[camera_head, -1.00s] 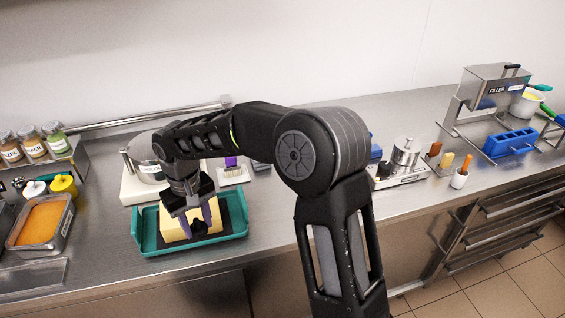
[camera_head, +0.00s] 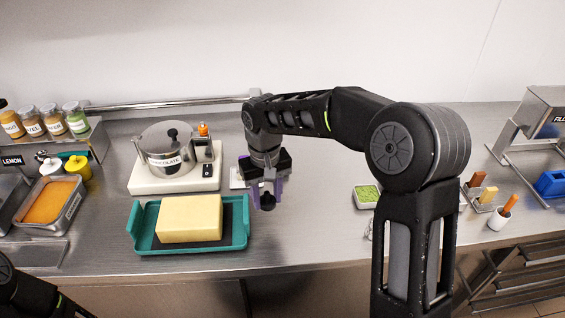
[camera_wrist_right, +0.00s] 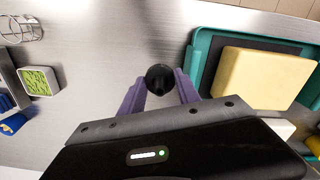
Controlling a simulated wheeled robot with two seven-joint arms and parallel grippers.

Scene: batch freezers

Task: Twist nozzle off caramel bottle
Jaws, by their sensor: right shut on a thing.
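My right gripper (camera_head: 265,196) has purple fingers shut on a small black round piece (camera_head: 267,203), held over the bare counter just right of the teal tray. In the right wrist view the black piece (camera_wrist_right: 160,78) sits between the fingertips of my right gripper (camera_wrist_right: 160,92). I cannot tell if it is a nozzle, or whether anything hangs below it. No bottle is readable as caramel. A white-topped container (camera_head: 49,165) and a yellow-topped one (camera_head: 77,167) stand at the left, labels unreadable. My left gripper is out of view; a dark part of my left arm shows at the lower left.
The teal tray (camera_head: 243,226) holds a yellow block (camera_head: 190,218). Behind it a pot (camera_head: 168,150) marked chocolate stands on a white base (camera_head: 150,184). A steel pan of orange filling (camera_head: 48,201) is at left. A green-filled dish (camera_head: 367,195) is right of the gripper.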

